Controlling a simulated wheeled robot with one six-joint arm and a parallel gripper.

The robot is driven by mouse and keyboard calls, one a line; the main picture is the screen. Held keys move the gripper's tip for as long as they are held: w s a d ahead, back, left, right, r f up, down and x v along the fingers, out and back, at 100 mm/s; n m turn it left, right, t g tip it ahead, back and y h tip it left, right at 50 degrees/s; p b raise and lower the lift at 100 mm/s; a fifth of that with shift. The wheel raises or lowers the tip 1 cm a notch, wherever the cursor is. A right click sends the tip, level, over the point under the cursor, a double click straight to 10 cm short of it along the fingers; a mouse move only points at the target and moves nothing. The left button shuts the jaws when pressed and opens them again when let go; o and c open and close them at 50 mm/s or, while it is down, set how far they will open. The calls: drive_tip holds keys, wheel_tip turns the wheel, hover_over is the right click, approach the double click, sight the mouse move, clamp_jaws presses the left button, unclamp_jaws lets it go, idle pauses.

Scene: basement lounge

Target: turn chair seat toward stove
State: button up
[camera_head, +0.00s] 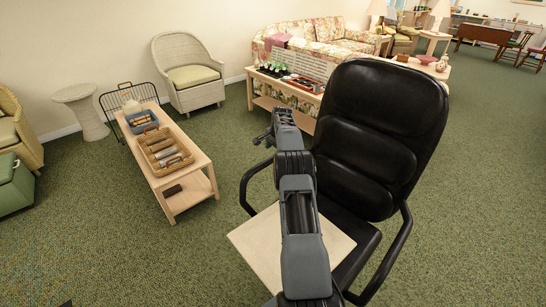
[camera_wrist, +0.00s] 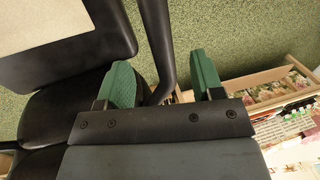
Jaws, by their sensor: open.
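A black office chair (camera_head: 380,130) with a padded high back and looped armrests stands at centre right, its back toward the right of the head view. Part of its seat (camera_head: 352,245) shows behind my arm. The chair also fills the left of the wrist view (camera_wrist: 70,105). My gripper (camera_head: 268,135) is by the chair's far left side. In the wrist view its green fingers (camera_wrist: 162,82) are apart, and the black armrest (camera_wrist: 157,40) appears between them; I cannot tell whether they touch it. I see no stove.
A beige flat panel (camera_head: 265,250) overlaps the seat. A low wooden table (camera_head: 188,180) with baskets stands left. A long wooden table (camera_head: 262,97) with small items stands close behind the chair, before a floral sofa (camera_head: 340,40). Green carpet is clear at right.

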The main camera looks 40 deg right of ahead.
drive_tip(key=v, duration=0.7)
drive_tip(key=shift+r, duration=0.25)
idle(0.3)
